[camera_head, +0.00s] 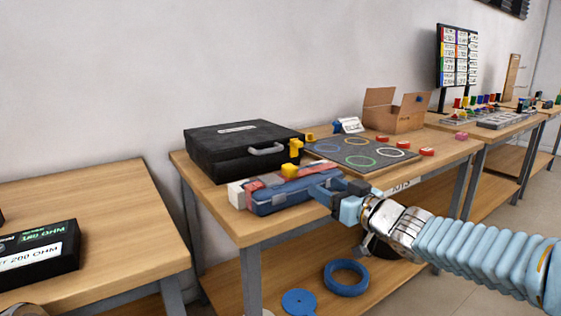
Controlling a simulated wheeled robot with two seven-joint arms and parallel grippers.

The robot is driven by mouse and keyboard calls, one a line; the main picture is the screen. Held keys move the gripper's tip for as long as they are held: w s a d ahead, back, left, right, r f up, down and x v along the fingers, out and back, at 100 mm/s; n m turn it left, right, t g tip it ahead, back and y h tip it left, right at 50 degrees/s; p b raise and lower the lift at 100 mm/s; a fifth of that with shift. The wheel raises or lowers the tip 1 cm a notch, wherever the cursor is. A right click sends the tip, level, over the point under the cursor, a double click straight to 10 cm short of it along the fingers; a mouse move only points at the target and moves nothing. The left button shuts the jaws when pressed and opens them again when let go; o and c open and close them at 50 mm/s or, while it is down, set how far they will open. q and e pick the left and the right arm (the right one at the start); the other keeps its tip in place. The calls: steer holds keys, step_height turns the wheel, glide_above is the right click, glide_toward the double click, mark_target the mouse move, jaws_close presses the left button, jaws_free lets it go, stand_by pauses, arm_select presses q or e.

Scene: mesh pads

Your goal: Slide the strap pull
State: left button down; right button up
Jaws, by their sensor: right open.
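A blue case with a red and grey top (290,192) lies along the front edge of the middle table, a white block (236,193) at its left end. A yellow piece (291,171) stands on its top; I cannot tell whether this is the strap pull. No strap shows clearly. My right gripper (320,189) comes in from the right. It is open, with its blue fingers at the right end of the case. I cannot tell whether they touch it, and they hide that end. My left gripper is not in view.
A black hard case (244,150) lies behind the blue case. A dark mat with coloured rings (362,166) lies to the right, with an open cardboard box (396,118) behind it. A blue ring (346,271) lies on the lower shelf. A gap separates the left table (110,190).

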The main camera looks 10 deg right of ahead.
mark_target(294, 168)
steer(key=x, duration=1.3)
steer(key=shift+w+a+r, duration=0.1)
steer(key=shift+w, duration=0.25)
steer(key=shift+c, duration=0.4)
jaws_close()
